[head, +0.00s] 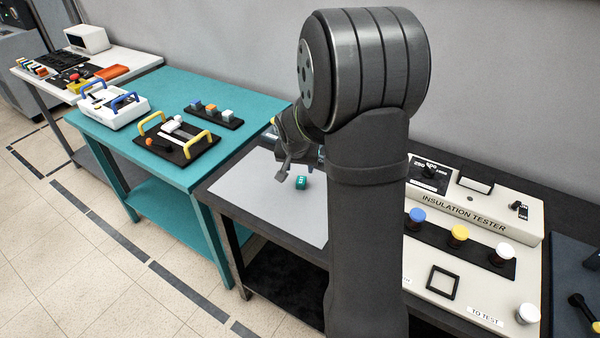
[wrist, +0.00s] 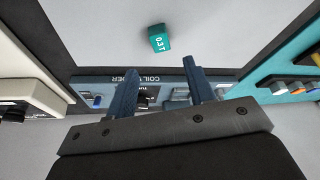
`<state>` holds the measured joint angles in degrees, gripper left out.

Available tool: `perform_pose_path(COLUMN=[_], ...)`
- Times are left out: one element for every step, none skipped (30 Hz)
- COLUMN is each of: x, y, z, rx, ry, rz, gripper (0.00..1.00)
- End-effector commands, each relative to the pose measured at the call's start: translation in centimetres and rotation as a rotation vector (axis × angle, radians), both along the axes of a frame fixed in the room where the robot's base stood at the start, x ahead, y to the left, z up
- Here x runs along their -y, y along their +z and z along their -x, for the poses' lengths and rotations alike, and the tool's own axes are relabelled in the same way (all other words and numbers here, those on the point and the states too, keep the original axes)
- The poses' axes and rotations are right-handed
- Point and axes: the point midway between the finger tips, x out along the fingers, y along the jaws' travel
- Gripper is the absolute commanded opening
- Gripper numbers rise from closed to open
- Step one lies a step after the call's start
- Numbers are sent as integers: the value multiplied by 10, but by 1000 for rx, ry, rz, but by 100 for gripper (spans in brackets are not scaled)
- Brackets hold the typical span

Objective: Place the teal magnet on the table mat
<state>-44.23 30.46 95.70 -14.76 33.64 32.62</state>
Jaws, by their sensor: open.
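The teal magnet (head: 301,182) is a small block that appears to rest on the light grey table mat (head: 250,185). In the wrist view the magnet (wrist: 159,40) shows a white "0.3T" label and lies on the bare grey mat (wrist: 90,35). My gripper (head: 296,168) is close to the magnet in the head view, partly hidden by my own arm. In the wrist view my gripper's two fingers (wrist: 160,62) are spread with nothing between them. The magnet is beyond the fingertips, apart from them.
A blue-grey panel with upside-down lettering (wrist: 135,77) stands beyond the mat. To the right is a cream insulation tester (head: 470,205) with coloured knobs. Most of the mat is clear.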

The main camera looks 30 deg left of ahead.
Motion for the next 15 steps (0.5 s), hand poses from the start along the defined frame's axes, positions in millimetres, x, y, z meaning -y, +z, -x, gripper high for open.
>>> perform_pose_path(x=[1,1,2,2,3,3,3,4,4,4,4,4,4,4,4], y=[7,10,14,16,17,19,21,21,22,22,22,22,22,22,22], z=[2,3,5,6,6,7,8,8,9,9,9,9,9,9,9], rx=[2,1,1,1,1,1,1,0,0,0,-1,-1,-1,-1,-1], ry=[0,0,1,1,1,1,1,1,1,1,1,1,1,1,1], rz=[-2,-2,0,0,0,0,0,0,0,0,1,1,1,1,1], gripper=[49,49,49,49,49,49,49,49,49,49,49,49,49,49,49])
